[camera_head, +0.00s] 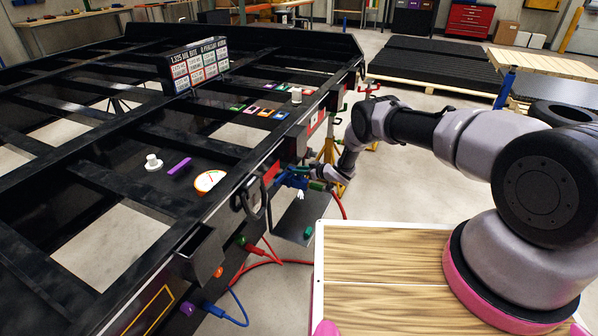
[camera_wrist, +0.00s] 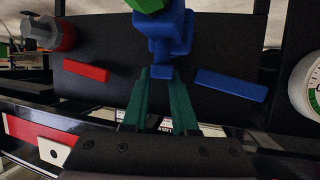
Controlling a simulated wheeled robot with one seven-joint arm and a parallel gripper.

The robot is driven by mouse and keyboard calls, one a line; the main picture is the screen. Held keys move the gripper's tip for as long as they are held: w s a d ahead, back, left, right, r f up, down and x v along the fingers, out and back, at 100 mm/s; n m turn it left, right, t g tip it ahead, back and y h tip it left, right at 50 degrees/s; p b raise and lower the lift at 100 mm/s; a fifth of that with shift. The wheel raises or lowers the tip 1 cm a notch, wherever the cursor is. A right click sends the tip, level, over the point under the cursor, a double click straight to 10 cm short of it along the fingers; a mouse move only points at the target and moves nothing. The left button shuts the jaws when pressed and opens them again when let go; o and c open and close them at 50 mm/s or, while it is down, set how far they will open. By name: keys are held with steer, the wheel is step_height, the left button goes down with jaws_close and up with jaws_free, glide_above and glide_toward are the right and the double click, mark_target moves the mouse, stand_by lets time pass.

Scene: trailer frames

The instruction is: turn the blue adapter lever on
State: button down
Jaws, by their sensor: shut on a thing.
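The blue adapter (camera_wrist: 172,38) is at the top centre of the wrist view, in front of a dark panel, with a green part (camera_wrist: 150,4) above it. Its blue lever (camera_wrist: 161,57) reaches down to my gripper (camera_wrist: 161,76). The teal fingers are shut on the lever's lower end, one finger on each side. In the head view, the blue adapter (camera_head: 289,181) is at the trailer's near side edge, with my gripper (camera_head: 304,171) against it. The gripped end is partly hidden by the fingers.
A red bar (camera_wrist: 87,70) and a blue bar (camera_wrist: 231,85) flank the lever. A red fitting (camera_wrist: 58,34) is at left, a gauge (camera_wrist: 311,86) at right. Red hoses (camera_head: 268,258) hang by the trailer frame (camera_head: 190,235). A wood-topped surface (camera_head: 380,275) is at front right.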

steer(key=shift+d+n+g+y, duration=0.1)
steer(key=shift+n+g+y, duration=0.6)
steer(key=shift+n+g, duration=0.9)
steer(key=shift+g, duration=0.1)
steer(key=c, duration=0.7)
jaws_free()
steer(key=v, duration=1)
steer(key=shift+s+d, duration=0.1)
steer(key=shift+d, duration=0.25)
